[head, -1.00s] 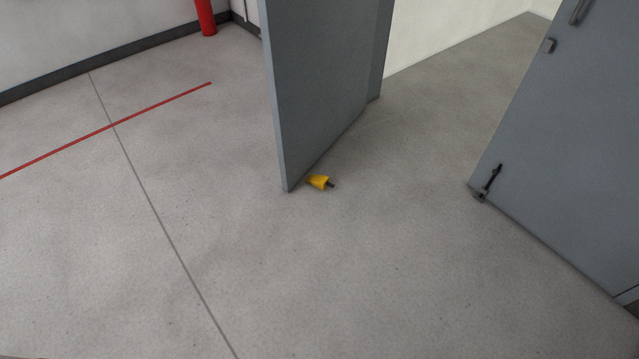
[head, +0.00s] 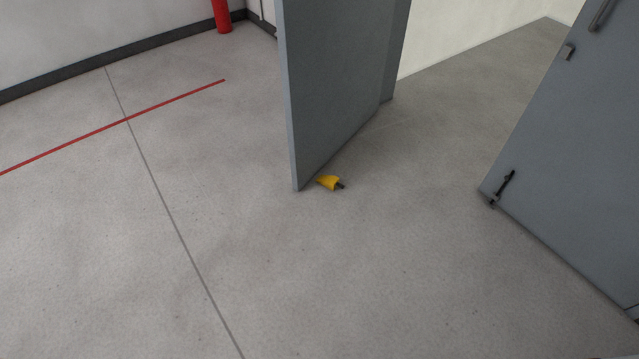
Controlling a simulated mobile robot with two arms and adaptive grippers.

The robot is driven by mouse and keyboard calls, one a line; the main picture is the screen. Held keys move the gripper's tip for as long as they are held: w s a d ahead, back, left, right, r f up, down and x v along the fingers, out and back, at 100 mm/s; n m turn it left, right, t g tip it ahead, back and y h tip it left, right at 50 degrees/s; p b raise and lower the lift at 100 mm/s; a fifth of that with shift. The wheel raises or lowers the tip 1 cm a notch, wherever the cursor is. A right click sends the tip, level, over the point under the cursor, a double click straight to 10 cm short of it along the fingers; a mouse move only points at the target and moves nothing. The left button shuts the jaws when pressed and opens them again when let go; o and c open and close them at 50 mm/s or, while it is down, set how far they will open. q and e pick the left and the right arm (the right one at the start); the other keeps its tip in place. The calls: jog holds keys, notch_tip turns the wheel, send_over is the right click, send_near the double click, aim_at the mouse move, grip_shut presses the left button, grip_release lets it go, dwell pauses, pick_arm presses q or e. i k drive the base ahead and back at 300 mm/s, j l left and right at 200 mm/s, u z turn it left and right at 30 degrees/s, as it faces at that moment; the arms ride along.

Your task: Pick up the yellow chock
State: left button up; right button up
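The yellow chock (head: 329,182) lies on the floor at the foot of an open grey door (head: 335,90), near the door's lower front corner. It is a small yellow wedge with a dark grey end pointing right. Its left end is at the door's bottom edge; I cannot tell whether it is under the door or only against it. Neither of my grippers is in the head view.
A second grey door (head: 575,160) with a dark bolt (head: 503,186) stands at the right. A red post (head: 221,15) stands at the back left by the wall. A red line (head: 125,121) marks the floor. The floor in front of the chock is clear.

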aim_at(331, 182)
jog(key=i+l+u, duration=0.1)
jog(key=u, duration=0.4)
jog(key=i+l+u, duration=0.15)
jog(key=u, duration=0.3)
jog(key=l+u, duration=0.25)
jog(key=u, duration=0.25)
jog(key=i+l+u, duration=0.15)
jog(key=l+u, duration=0.2)
jog(key=l, duration=0.75)
jog(key=l+u, duration=0.3)
jog(key=l, duration=0.85)
jog(key=k+l+u, duration=0.15)
jog(key=l+u, duration=0.2)
jog(key=l, duration=0.75)
